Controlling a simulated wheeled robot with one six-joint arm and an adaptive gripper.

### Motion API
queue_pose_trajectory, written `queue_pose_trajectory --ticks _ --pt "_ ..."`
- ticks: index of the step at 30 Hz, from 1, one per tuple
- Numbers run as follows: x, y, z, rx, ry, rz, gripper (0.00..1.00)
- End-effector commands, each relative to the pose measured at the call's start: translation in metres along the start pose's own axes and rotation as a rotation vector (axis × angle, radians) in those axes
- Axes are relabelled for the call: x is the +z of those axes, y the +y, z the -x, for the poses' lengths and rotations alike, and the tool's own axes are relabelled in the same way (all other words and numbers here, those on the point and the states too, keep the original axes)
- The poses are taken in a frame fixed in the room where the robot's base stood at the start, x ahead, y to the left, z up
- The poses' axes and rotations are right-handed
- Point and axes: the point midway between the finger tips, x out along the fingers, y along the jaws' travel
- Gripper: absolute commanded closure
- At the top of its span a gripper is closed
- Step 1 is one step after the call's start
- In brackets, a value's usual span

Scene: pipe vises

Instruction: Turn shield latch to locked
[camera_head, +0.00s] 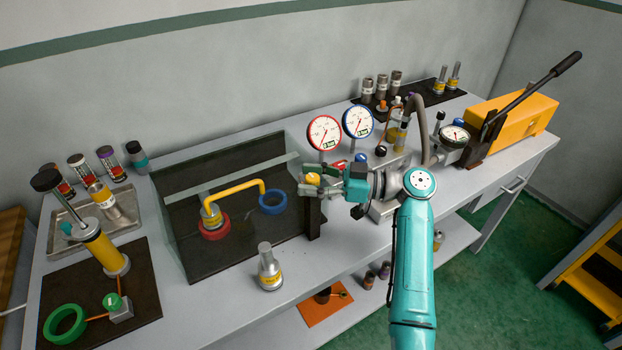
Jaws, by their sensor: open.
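A clear shield (235,176) with a pale top edge stands over a dark mat, in front of a yellow bent pipe. A dark post (312,218) rises at the shield's right end. A small yellow knob (313,179), which looks like the shield latch, shows at the top of this post. My gripper (312,184) reaches in from the right and is open, with its fingers at the knob. I cannot tell whether they touch it. The fingers and the gripper body hide part of the latch, so its turned position is unclear.
Two round gauges (341,128) stand just behind my gripper. A red ring (214,228) and a blue ring (273,201) are behind the shield. A metal cylinder (269,268) stands near the bench's front edge. An orange pump (515,112) is at the right.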

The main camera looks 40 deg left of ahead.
Motion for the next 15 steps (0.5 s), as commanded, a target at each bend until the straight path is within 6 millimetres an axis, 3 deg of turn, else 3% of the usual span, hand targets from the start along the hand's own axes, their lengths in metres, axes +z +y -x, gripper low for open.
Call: queue_pose_trajectory --ticks 5,15 --pt "0.000 0.001 0.017 0.002 -0.001 0.000 0.43" --pt "0.000 0.001 0.083 0.003 0.000 -0.001 0.43"
